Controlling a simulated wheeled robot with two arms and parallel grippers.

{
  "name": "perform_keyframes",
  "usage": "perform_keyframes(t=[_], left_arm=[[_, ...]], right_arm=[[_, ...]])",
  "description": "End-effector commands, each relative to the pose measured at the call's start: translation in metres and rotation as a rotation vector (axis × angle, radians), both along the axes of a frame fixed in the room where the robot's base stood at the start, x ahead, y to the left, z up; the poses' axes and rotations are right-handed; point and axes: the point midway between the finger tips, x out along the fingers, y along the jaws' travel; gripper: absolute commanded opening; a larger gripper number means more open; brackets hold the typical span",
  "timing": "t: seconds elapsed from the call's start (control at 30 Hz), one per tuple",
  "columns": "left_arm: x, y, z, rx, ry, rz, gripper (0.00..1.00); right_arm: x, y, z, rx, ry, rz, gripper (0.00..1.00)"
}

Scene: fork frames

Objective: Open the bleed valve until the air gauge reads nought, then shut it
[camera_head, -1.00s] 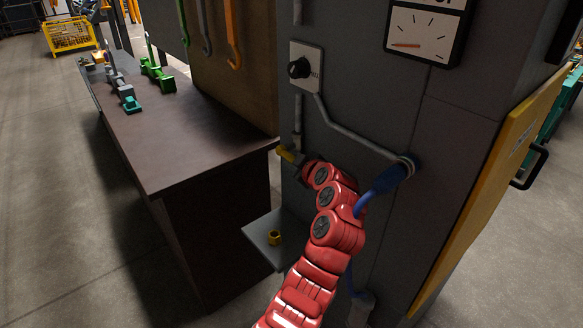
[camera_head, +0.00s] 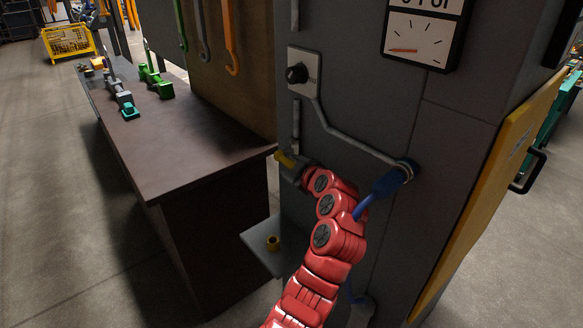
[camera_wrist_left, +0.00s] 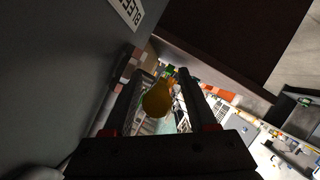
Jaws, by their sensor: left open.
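The yellow bleed valve handle (camera_head: 284,158) sticks out from the left edge of the grey cabinet in the head view. My left gripper (camera_head: 297,170), on the red arm, is right at it and partly hides it. In the left wrist view the yellow handle (camera_wrist_left: 157,98) lies between the two dark fingers of my open left gripper (camera_wrist_left: 160,88); I cannot tell whether they touch it. A "BLEED" label (camera_wrist_left: 130,11) shows at the top. The air gauge (camera_head: 425,32) has a white face, and its red needle points left. My right gripper is out of view.
A black knob (camera_head: 297,74) on a plate is above the valve. A dark workbench (camera_head: 180,145) stands at the left.

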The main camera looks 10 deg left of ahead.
Motion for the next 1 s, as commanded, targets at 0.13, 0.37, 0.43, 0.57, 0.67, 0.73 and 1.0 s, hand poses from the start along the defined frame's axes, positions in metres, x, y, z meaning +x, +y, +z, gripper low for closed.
perform_keyframes(t=[0.13,0.37,0.43,0.57,0.67,0.73,1.0], left_arm=[[-0.020,-0.018,0.000,0.000,-0.002,-0.005,0.57],[-0.064,-0.052,0.000,0.001,-0.002,-0.007,0.57],[-0.076,-0.060,0.000,0.000,-0.003,-0.004,0.57],[-0.090,-0.070,0.001,0.001,-0.001,-0.003,0.57],[-0.096,-0.075,0.001,0.001,0.000,-0.004,0.57],[-0.099,-0.076,0.001,0.000,0.000,-0.002,0.57],[-0.099,-0.076,0.001,0.001,0.001,0.000,0.57]], right_arm=[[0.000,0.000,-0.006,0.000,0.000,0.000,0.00],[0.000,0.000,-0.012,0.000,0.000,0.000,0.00],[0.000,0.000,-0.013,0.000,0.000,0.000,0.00],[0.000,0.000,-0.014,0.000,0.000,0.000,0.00],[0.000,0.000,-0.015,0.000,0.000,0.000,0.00],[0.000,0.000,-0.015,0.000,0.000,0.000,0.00],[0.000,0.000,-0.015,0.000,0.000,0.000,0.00]])
